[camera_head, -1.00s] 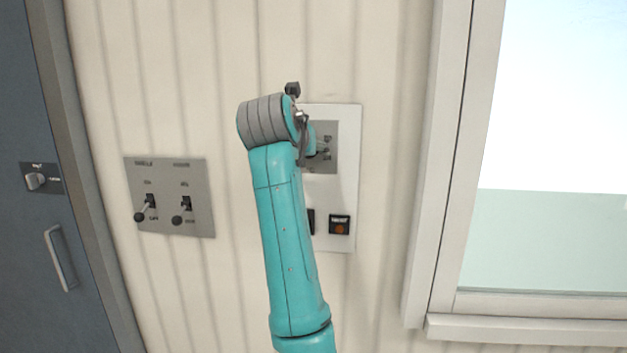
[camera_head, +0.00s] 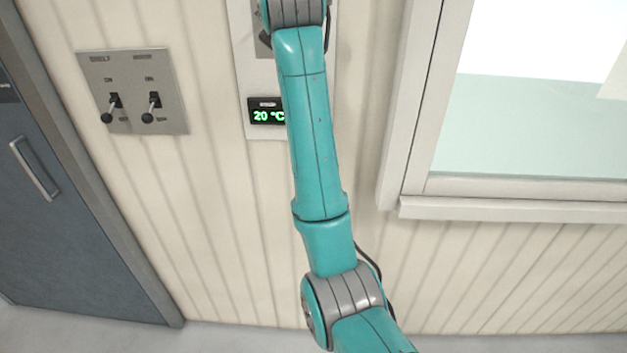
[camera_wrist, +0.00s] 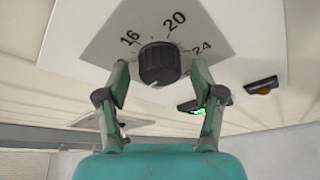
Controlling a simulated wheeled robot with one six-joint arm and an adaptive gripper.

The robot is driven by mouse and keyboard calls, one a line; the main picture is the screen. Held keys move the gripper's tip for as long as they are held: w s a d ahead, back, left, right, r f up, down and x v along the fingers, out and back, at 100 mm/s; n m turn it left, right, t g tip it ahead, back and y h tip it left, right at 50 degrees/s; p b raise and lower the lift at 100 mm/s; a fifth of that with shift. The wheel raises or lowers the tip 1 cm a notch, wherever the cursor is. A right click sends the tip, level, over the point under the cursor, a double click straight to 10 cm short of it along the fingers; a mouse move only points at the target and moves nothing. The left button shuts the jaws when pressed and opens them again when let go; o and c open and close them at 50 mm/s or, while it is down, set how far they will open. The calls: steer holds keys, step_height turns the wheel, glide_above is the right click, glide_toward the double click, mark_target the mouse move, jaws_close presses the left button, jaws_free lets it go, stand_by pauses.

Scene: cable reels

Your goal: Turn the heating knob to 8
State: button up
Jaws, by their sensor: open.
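The black ridged heating knob (camera_wrist: 159,65) sits on a light plate (camera_wrist: 100,38) in the wrist view. Marks 16, 20 and 24 show around its upper side; no 8 is readable, and I cannot tell exactly where the knob points. My gripper (camera_wrist: 158,78) is open, with one finger left and one right of the knob; nothing is held, and I cannot tell whether the fingers touch it. In the head view my arm hides the knob and gripper; part of the white panel (camera_head: 243,62) shows, with a green display (camera_head: 267,115) reading 20 °C.
A grey plate (camera_head: 168,112) with two toggle switches is left of the panel. A blue-grey door (camera_head: 75,240) with a handle is farther left, a window (camera_head: 530,120) right. The wrist view shows an orange button (camera_wrist: 262,88) right of the knob.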

steer(key=s+f+m+t+h, duration=0.15)
steer(key=s+m+t, duration=0.3)
steer(key=m, duration=1.05)
steer(key=s+f+m+t+h, duration=0.1)
steer(key=s+f+m+t, duration=0.4)
steer(key=m, duration=1)
steer(key=s+d+f+n+g+y, duration=0.1)
steer(key=s+d+f, duration=0.1)
steer(key=f, duration=0.7)
steer(key=s+d+f+n+g+y, duration=0.1)
steer(key=d+f, duration=0.4)
steer(key=f, duration=0.5)
steer(key=shift+s+d+f+n+g, duration=0.25)
steer(key=shift+s+n+g, duration=0.25)
steer(key=shift+s, duration=0.25)
steer(key=shift+a+r, duration=0.1)
